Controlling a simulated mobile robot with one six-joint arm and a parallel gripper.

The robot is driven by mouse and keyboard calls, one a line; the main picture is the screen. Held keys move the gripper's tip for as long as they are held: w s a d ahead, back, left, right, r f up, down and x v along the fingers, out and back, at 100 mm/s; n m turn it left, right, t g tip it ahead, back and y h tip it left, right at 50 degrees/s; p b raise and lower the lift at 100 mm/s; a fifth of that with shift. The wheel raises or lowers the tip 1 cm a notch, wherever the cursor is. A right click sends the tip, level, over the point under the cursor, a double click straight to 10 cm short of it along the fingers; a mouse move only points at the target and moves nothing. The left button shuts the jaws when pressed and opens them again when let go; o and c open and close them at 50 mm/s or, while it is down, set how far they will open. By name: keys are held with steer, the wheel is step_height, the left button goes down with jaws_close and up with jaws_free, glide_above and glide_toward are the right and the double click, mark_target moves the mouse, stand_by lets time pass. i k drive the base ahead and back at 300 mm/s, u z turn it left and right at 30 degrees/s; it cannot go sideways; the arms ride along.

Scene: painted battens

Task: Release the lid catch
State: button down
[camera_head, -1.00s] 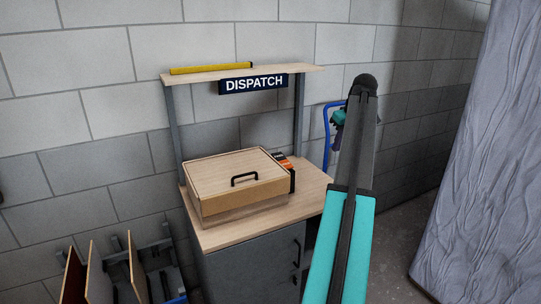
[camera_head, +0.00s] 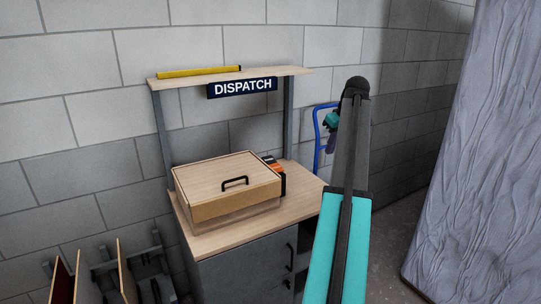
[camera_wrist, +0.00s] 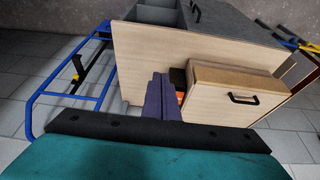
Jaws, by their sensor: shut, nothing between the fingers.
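A wooden box with a lid (camera_head: 225,178) sits on the dispatch bench, lid down, with a black handle (camera_head: 235,182) on top. A dark upright piece (camera_head: 283,183) on the box's right side may be the lid catch; its details are too small to tell. In the wrist view the box (camera_wrist: 225,88) is right of my fingers. My gripper (camera_head: 331,145) shows partly behind my arm, right of the bench. In the wrist view its purple fingers (camera_wrist: 163,92) are together and empty, overlapping the bench edge in the picture. No contact with the box is visible.
An orange and black item (camera_head: 271,163) lies beside the box on the bench top (camera_head: 306,189). A shelf with a yellow bar (camera_head: 198,72) and a DISPATCH sign (camera_head: 242,87) is above. A blue-framed cart (camera_head: 318,150) stands right of the bench. A grey wrapped surface (camera_head: 475,150) fills the far right.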

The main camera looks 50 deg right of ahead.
mark_target(269, 160)
steer(key=i, duration=0.9)
steer(key=u, duration=0.05)
